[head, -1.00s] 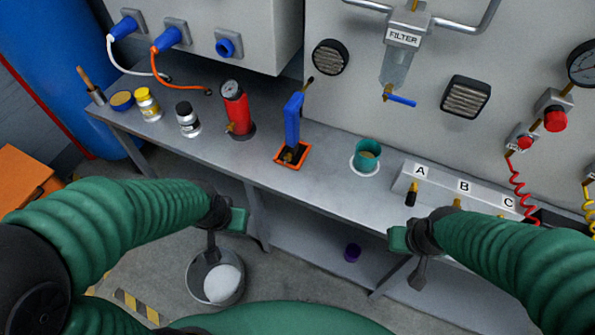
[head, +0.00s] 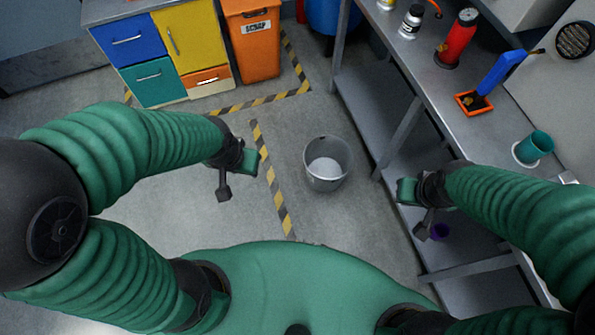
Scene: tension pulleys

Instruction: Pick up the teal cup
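The teal cup (head: 538,145) is on the grey workbench at the right of the head view. It is on a white round pad (head: 517,152). My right gripper (head: 405,190) is left of the cup in the picture, in front of the bench edge and apart from the cup. My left gripper (head: 248,161) is over the open floor, left of the bucket and far from the cup. I see nothing held in either gripper. Their fingers are too small and turned to tell whether they are open or shut.
The grey workbench (head: 437,101) runs along the right, with a blue-handled tool in an orange tray (head: 474,103) and a red cylinder (head: 457,40). A metal bucket (head: 327,165) stands on the floor. Coloured cabinets (head: 165,55) and an orange scrap bin (head: 251,45) stand behind.

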